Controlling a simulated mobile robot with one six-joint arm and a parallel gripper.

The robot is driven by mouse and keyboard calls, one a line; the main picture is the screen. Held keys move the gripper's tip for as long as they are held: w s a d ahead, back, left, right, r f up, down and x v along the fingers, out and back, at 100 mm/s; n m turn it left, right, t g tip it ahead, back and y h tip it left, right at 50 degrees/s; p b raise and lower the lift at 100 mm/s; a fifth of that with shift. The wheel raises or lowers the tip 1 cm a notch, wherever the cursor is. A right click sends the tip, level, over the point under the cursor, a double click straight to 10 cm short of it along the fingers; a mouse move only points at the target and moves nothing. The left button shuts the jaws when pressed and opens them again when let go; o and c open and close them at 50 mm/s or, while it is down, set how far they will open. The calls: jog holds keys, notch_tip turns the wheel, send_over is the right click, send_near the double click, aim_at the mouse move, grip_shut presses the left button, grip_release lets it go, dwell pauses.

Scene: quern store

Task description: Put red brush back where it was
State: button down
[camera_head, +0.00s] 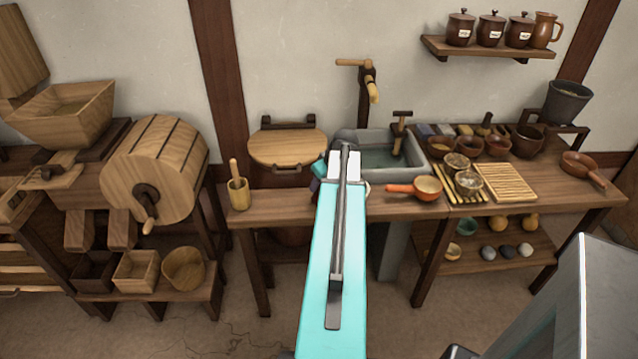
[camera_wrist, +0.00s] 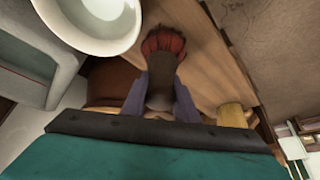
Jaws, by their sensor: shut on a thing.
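The red brush (camera_wrist: 163,44) shows in the wrist view, with red bristles and a dark body, pointing away from my wrist. My gripper (camera_wrist: 161,88) is shut on its dark body, one grey finger on each side. The bristles show over the wooden table top (camera_wrist: 205,65); I cannot tell whether they touch it. In the head view my teal arm covers the gripper and the brush.
A white bowl (camera_wrist: 95,18) is close left of the brush in the wrist view, beside the stone sink (camera_head: 395,160). A wooden mortar with pestle (camera_head: 238,193) stands at the table's left. An orange-handled pan (camera_head: 428,188) and several bowls crowd the right.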

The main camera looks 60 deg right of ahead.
jog(key=shift+f, duration=0.1)
jog(key=c, duration=1.4)
grip_release()
jog(key=shift+r, duration=0.2)
jog(key=b+v, duration=0.2)
jog(key=v, duration=1)
jog(key=shift+w+f, duration=0.1)
